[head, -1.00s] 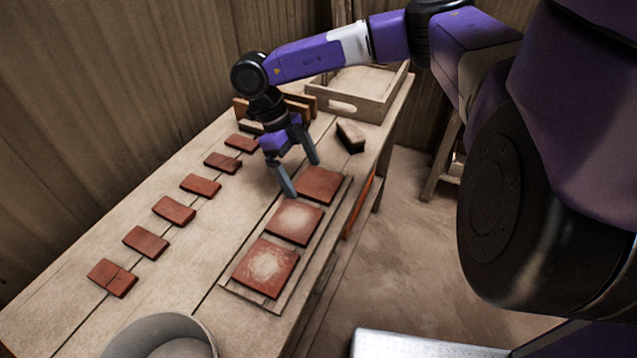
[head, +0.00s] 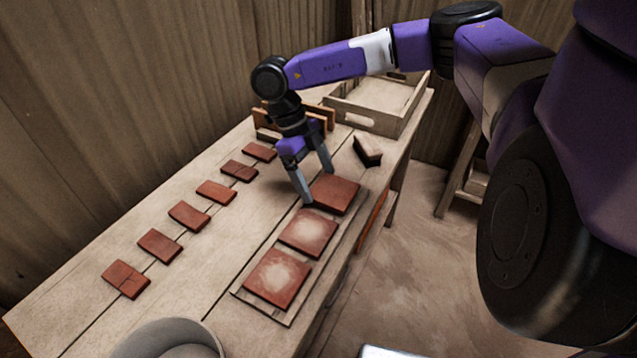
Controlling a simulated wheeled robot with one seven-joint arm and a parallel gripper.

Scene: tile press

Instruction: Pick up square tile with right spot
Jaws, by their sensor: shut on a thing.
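Three square red tiles lie in a row along a wooden board (head: 242,293) on the bench. The near tile (head: 277,277) and the middle tile (head: 308,232) have pale dusty patches. The far tile (head: 335,193) is plain red, at the board's far right end. My gripper (head: 317,187) reaches down from above and is shut on this far tile, one finger at its near left corner and the other at its far edge. The tile looks slightly raised at the board, but I cannot tell if it is clear of it.
Several smaller rectangular tiles (head: 188,215) form a row on the left of the bench. A dark-bristled brush (head: 367,150) lies beyond the board. A wooden crate (head: 362,112) and a wooden rack stand at the far end. A grey bowl (head: 160,342) is at the near edge.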

